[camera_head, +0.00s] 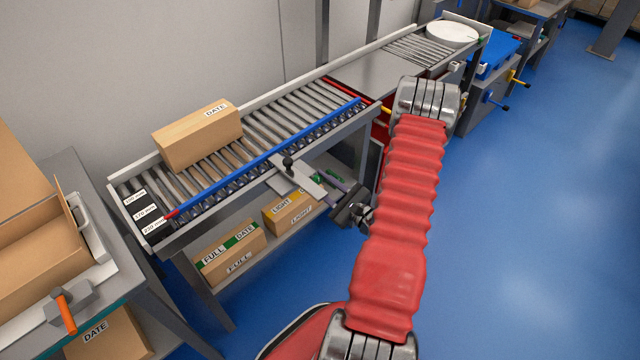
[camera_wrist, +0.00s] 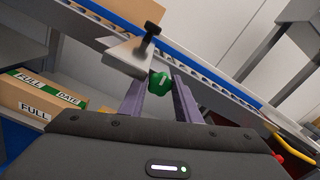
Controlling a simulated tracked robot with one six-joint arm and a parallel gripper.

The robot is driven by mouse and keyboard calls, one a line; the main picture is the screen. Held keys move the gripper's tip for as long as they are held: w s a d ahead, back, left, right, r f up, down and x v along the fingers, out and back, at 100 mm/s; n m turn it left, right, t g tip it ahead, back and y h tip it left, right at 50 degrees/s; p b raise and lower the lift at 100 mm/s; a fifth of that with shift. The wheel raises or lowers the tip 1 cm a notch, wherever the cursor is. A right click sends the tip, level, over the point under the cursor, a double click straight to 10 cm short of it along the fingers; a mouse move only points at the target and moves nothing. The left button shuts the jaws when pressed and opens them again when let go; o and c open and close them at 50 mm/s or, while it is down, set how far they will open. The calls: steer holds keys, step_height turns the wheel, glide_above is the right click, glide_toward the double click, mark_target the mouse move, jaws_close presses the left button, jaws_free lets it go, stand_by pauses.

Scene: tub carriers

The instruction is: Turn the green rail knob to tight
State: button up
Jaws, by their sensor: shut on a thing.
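The green rail knob (camera_wrist: 161,83) is between the two purple-grey fingers of my gripper (camera_wrist: 160,88) in the wrist view, and the fingers are shut on it. In the head view the green knob (camera_head: 318,179) shows small at the rail bracket (camera_head: 298,179), with my gripper (camera_head: 330,182) reaching it from the right. The bracket joins the blue guide rail (camera_head: 265,160) along the near side of the roller conveyor. A black handle (camera_wrist: 148,38) stands on the bracket above the knob. Whether the knob is tight cannot be told.
A brown carton (camera_head: 198,138) lies on the rollers. Size labels (camera_head: 144,213) mark the conveyor's left end. Cartons marked FULL (camera_head: 230,254) and LIGHT (camera_head: 290,212) stand on the lower shelf. A bench with an orange handle (camera_head: 65,315) is at left. Blue floor (camera_head: 540,220) is clear at right.

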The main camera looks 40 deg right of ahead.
steer(key=shift+m, duration=0.4)
steer(key=o, duration=1)
steer(key=shift+o, duration=0.2)
steer(key=shift+s, duration=0.15)
steer(key=s, duration=1.3)
steer(key=shift+s+d, duration=0.15)
steer(key=shift+s, duration=0.1)
